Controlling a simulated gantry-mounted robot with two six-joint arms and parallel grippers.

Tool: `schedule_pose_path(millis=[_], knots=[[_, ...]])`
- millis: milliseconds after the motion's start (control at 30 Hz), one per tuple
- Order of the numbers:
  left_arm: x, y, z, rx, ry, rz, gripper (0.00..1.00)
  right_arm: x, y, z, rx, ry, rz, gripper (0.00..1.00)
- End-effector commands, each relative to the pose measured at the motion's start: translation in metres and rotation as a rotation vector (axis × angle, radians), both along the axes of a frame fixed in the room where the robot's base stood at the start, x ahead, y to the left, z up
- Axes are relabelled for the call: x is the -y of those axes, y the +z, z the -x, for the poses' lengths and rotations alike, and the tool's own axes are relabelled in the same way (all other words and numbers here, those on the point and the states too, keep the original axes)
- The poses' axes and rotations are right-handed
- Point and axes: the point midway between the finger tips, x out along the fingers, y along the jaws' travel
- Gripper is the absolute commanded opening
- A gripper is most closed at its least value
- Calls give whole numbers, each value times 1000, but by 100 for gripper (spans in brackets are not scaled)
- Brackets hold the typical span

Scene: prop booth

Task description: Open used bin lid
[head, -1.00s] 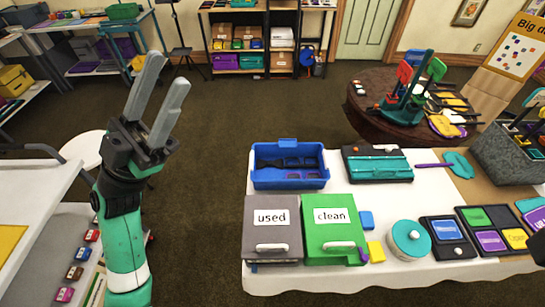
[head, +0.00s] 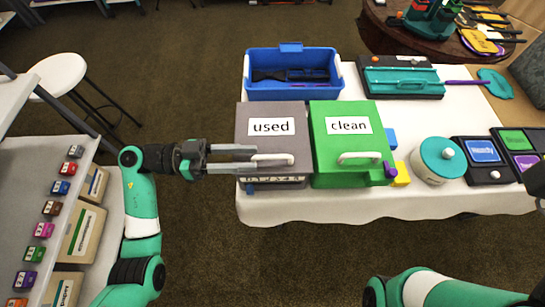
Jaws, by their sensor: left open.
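The used bin is a grey box with a "used" label on its lid (head: 258,112) and a white bar handle (head: 272,160) near the lid's front edge. The lid lies flat and closed. My left gripper (head: 255,159) reaches in from the left, open, with its fingers pointing right over the lid. Its fingertips are at the left end of the handle, one on the far side and one on the near side. I cannot tell whether they touch it. Part of my right arm shows at the lower right; its gripper is not clearly seen.
The green clean bin (head: 325,148) stands directly right of the used bin, its lid closed. A blue tray (head: 290,95) sits behind both. A yellow block (head: 401,175) and a teal round container (head: 437,160) are to the right.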

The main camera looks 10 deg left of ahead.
Motion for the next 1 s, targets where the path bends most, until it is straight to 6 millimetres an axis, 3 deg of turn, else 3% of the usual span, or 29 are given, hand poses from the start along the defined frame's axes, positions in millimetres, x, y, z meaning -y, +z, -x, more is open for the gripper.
schedule_pose_path(millis=[100, 300, 633, 867, 1000], knots=[[28, -5, -7, 3, -5, 0, 45, 0, -16, 0, -1, 0, 0, 50], [55, -3, -15, 2, -1, 0, 45, 0, -26, 0, -1, 0, 0, 50], [60, 0, -17, 2, 0, 0, 45, 0, -26, 0, -1, 0, 0, 50], [60, 0, -17, 2, 0, 0, 3, 0, -26, 0, -1, 0, 0, 50], [60, 0, -16, 2, 0, 0, 0, 0, -26, 0, -1, 0, 0, 50]])
